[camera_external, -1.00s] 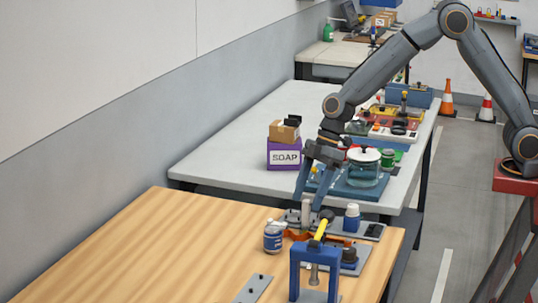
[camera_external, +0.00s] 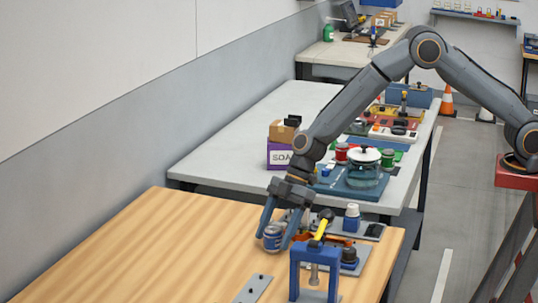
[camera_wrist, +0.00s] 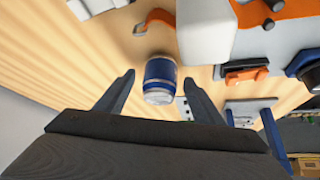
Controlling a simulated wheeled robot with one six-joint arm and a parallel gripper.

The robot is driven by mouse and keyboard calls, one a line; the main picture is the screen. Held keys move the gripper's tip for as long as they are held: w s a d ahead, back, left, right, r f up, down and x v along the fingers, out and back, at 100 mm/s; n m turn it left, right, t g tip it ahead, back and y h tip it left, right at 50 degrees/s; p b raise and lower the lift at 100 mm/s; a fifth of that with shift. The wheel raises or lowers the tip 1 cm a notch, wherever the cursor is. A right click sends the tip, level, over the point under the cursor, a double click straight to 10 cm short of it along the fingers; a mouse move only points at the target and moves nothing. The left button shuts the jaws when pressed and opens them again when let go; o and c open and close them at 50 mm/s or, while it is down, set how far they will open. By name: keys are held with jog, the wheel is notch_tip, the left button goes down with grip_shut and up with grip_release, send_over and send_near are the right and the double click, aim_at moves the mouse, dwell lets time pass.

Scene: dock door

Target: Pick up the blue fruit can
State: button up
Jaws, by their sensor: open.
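The blue fruit can (camera_external: 272,236) stands on the wooden table, blue with a pale rim and label. My gripper (camera_external: 273,244) is around it in the external view, one finger on each side, and partly hides it. In the wrist view the can (camera_wrist: 160,80) lies between and just beyond the two fingertips of my gripper (camera_wrist: 160,82). Gaps show on both sides there, so the fingers are open and do not appear to touch it.
A blue press-like frame (camera_external: 315,262) with a yellow handle stands right of the can. A blue and white bottle (camera_external: 352,218) stands behind it. A grey plate (camera_external: 252,289) lies near the front. The table's left part is clear.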

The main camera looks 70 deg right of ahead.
jog(key=shift+x, duration=0.75)
